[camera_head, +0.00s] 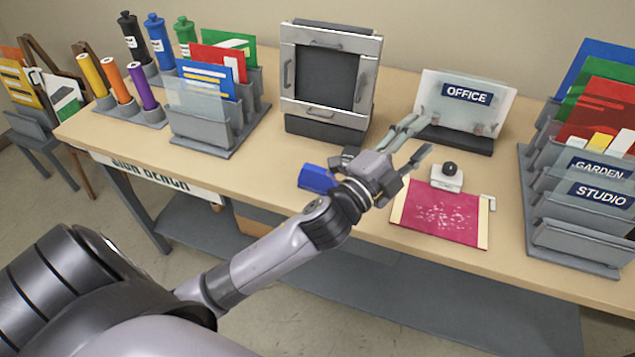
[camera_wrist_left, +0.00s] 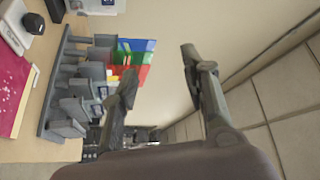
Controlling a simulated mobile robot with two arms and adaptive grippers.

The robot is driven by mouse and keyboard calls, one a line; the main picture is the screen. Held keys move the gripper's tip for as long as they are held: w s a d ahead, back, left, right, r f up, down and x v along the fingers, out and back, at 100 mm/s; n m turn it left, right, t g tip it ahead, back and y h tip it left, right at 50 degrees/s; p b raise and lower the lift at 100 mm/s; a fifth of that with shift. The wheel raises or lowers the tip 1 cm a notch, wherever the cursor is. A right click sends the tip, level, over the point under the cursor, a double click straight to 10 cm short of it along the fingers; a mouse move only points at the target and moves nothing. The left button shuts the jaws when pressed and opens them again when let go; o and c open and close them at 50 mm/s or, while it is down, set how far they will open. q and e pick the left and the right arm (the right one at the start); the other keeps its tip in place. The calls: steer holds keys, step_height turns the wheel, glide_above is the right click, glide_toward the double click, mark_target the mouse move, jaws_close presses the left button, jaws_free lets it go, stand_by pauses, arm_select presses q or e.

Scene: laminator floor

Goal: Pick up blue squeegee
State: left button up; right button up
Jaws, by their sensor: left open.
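A blue object (camera_head: 317,179), which looks like the squeegee, lies on the bench just left of my left wrist in the head view. My left forearm and gripper partly hide it, so its full shape does not show. My left gripper (camera_head: 418,139) is open and empty above the bench, to the right of the blue object, with its fingers pointing right and away from it. In the left wrist view the open fingers (camera_wrist_left: 158,72) have nothing between them, and the blue object does not show. My right gripper is in neither view.
A magenta sheet (camera_head: 440,211) and a white block with a black knob (camera_head: 447,177) lie right of my gripper. A grey frame (camera_head: 328,75) and an OFFICE sign holder (camera_head: 466,97) stand behind. A sign rack (camera_head: 583,220) stands right; bottles and file holders stand left.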

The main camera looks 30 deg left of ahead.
arm_select(q)
steer(key=s+d+r+m+g+h, duration=0.2)
steer(key=d+r+m+g+h, duration=0.35)
steer(key=m, duration=0.75)
steer(key=s+d+r+m+g+h, duration=0.2)
steer(key=d+m+g+h, duration=0.65)
steer(key=m, duration=0.45)
steer(key=m+g+y+p, duration=0.2)
steer(key=m+g+y, duration=0.6)
steer(key=y, duration=1.1)
glide_above(318, 169)
steer(key=f, duration=0.6)
steer(key=f+m+t, duration=0.1)
steer(key=f, duration=0.5)
steer(key=f+m+t, duration=0.1)
steer(key=f, duration=0.5)
steer(key=shift+a+f, duration=0.2)
steer(key=shift+a, duration=0.05)
steer(key=shift+d+f+p, duration=0.1)
steer(key=shift+f+p, duration=0.45)
step_height(318, 169, down, 4)
steer(key=shift+d+r+p, duration=0.1)
steer(key=shift+r+p, duration=0.1)
steer(key=shift+p, duration=0.55)
steer(key=shift+f, duration=0.4)
